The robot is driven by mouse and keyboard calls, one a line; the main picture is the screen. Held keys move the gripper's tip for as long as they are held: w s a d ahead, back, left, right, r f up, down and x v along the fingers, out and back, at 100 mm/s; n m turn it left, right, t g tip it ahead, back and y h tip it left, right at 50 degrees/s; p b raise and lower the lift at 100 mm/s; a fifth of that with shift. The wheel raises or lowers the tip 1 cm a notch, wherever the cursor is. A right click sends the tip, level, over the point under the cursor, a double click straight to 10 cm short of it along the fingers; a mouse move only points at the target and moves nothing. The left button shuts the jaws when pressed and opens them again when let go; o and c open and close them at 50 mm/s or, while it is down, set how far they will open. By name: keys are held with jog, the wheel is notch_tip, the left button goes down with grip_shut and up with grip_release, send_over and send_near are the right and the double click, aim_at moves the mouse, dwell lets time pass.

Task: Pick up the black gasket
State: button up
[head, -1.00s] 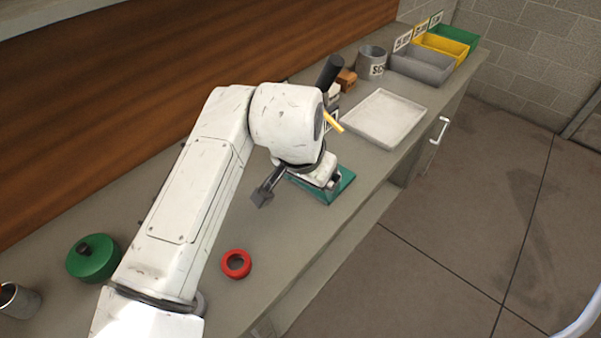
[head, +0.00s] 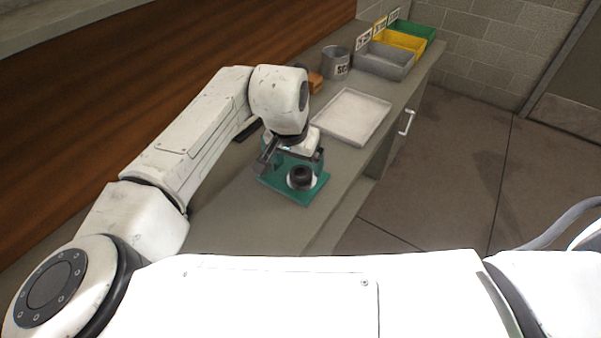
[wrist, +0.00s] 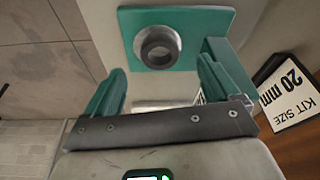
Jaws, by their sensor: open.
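The black gasket (head: 301,177) appears as a dark ring at the front of the green stand (head: 312,193) on the bench. In the wrist view the dark ring (wrist: 158,46) sits on a flat green plate (wrist: 190,20), around or on a grey round piece; I cannot tell which. My gripper (wrist: 162,68) is open, with its green fingers apart and nothing between them. The ring lies beyond the fingertips, roughly centred between them. In the head view my gripper hangs over the back of the stand, its fingers largely hidden.
A "KIT SIZE 20 mm" card (wrist: 285,88) stands close to the right finger. On the bench are a pale tray (head: 352,116), a grey can (head: 336,63), an orange-brown block (head: 315,82) and grey, yellow and green bins (head: 385,60). Open floor lies right of the bench.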

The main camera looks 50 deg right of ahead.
aim_at(301, 173)
jog(key=shift+x, duration=2.55)
jog(key=shift+c, duration=0.2)
jog(key=c, duration=1.2)
jog(key=shift+r, duration=0.1)
